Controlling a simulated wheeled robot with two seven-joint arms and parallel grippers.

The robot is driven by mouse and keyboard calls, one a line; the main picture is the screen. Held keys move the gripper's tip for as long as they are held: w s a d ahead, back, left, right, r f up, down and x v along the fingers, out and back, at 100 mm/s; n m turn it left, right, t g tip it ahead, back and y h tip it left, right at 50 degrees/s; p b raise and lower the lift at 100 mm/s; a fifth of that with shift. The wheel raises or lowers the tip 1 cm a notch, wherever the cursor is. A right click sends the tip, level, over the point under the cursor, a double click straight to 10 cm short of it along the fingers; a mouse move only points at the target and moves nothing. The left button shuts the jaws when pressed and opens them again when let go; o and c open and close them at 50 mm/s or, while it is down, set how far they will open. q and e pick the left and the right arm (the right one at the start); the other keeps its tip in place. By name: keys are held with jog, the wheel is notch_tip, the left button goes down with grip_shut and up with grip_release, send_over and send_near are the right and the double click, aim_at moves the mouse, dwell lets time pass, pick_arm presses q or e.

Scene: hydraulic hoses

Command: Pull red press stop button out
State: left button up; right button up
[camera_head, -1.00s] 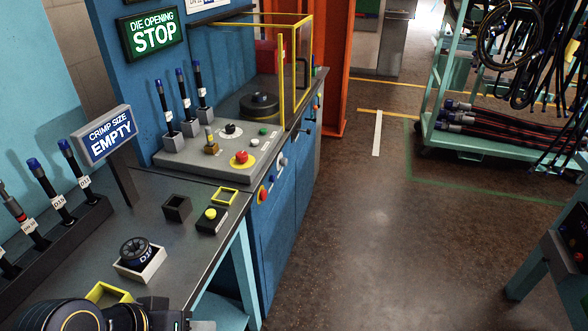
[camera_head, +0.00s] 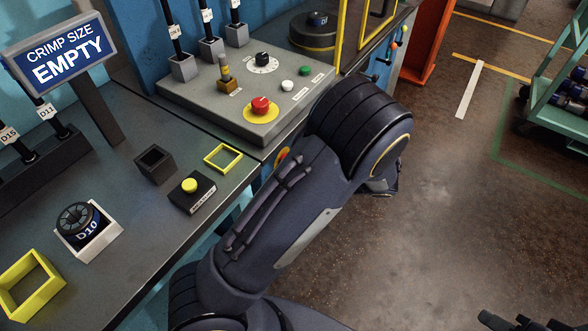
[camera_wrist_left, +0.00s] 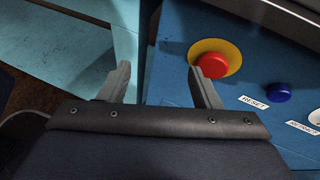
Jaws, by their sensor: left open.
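A red press button on a yellow disc shows on the blue cabinet front in the left wrist view (camera_wrist_left: 213,66). In the head view only a sliver of a red and yellow button (camera_head: 283,157) shows on that front, beside my left arm. My left gripper (camera_wrist_left: 158,78) is open and empty. Its right finger's tip overlaps the left edge of the button in the picture; contact cannot be told. The button is not between the fingers. My left gripper is hidden behind its arm in the head view. Another red button (camera_head: 260,105) on yellow sits on the grey console top.
A blue button (camera_wrist_left: 278,92) with a RESET label is right of the red one. The workbench (camera_head: 120,190) holds a yellow button box (camera_head: 192,191) and a D10 die (camera_head: 84,222). Dark parts at the head view's bottom right may be my right gripper. Floor right of the cabinet is clear.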

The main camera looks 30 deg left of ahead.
pick_arm(q)
jog(key=w+d+f+m+t+y+b, duration=0.1)
jog(key=w+d+f+m+t+y, duration=0.1)
jog(key=w+d+m+t+y, duration=0.25)
jog(key=w+a, duration=0.1)
jog(key=a, duration=0.7)
jog(key=shift+a+r+y, duration=0.2)
jog(key=shift+y, duration=0.15)
pick_arm(e)
jog(key=shift+s+f, duration=0.1)
jog(key=shift+f, duration=0.55)
pick_arm(q)
jog(key=shift+g, duration=0.25)
jog(key=shift+c, duration=0.2)
grip_shut()
jog(key=shift+d+p, duration=0.45)
jog(key=shift+d, duration=0.1)
jog(key=shift+o, duration=0.2)
grip_release()
pick_arm(e)
jog(key=shift+r, duration=0.3)
pick_arm(q)
jog(key=shift+d, duration=0.15)
